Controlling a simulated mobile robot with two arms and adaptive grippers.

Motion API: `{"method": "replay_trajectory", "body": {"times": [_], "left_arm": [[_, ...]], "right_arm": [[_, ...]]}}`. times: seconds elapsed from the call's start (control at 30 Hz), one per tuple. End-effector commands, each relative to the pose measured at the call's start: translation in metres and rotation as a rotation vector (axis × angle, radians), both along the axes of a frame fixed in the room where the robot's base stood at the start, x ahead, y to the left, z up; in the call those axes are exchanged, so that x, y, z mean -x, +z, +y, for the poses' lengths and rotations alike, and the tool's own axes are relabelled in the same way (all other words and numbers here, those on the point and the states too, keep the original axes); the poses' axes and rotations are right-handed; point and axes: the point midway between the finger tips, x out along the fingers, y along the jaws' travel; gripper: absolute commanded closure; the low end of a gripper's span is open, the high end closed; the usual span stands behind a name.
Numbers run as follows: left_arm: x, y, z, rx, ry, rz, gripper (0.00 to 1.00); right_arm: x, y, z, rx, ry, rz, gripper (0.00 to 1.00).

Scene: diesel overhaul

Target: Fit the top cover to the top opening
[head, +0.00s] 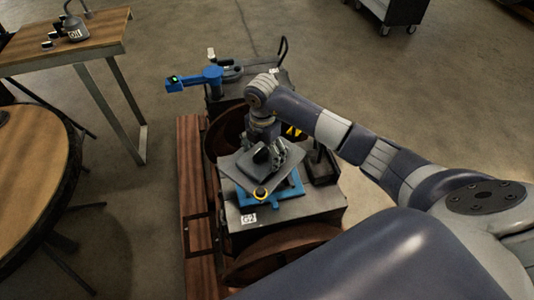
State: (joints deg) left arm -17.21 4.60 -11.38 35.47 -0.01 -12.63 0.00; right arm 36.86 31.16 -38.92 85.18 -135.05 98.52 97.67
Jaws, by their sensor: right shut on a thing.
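My right gripper (268,156) reaches down over the engine block and is shut on a flat grey plate, which looks like the top cover (283,176). The cover lies above a blue frame (289,192) on top of the grey block labelled G2 (312,206). Its edges are turned relative to the frame, whose corners stick out around it. The opening is hidden under the cover, and I cannot tell whether cover and frame touch. My left gripper is not in view.
A blue tool (195,80) sits on another grey block behind. Rusty round parts (280,252) flank the block, on a wooden base (190,150). A wooden table with an oil can (76,28) stands at upper left, a round table (30,165) at left. Open floor lies behind.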

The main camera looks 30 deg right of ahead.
Motion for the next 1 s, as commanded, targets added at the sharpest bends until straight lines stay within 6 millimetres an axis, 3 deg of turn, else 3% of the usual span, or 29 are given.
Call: {"method": "replay_trajectory", "body": {"times": [0.2,0.4,0.73,1.0], "left_arm": [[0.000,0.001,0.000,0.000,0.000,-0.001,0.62],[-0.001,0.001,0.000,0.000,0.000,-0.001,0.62],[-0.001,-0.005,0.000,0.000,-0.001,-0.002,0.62],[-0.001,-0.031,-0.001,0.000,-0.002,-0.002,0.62]], "right_arm": [[-0.002,-0.007,-0.007,-0.002,-0.341,-0.001,0.50],[-0.002,-0.012,-0.011,-0.001,-0.555,-0.001,0.50],[-0.001,-0.022,-0.013,0.000,-0.644,-0.002,0.50],[-0.002,-0.049,-0.013,-0.001,-0.642,-0.003,0.50]]}}
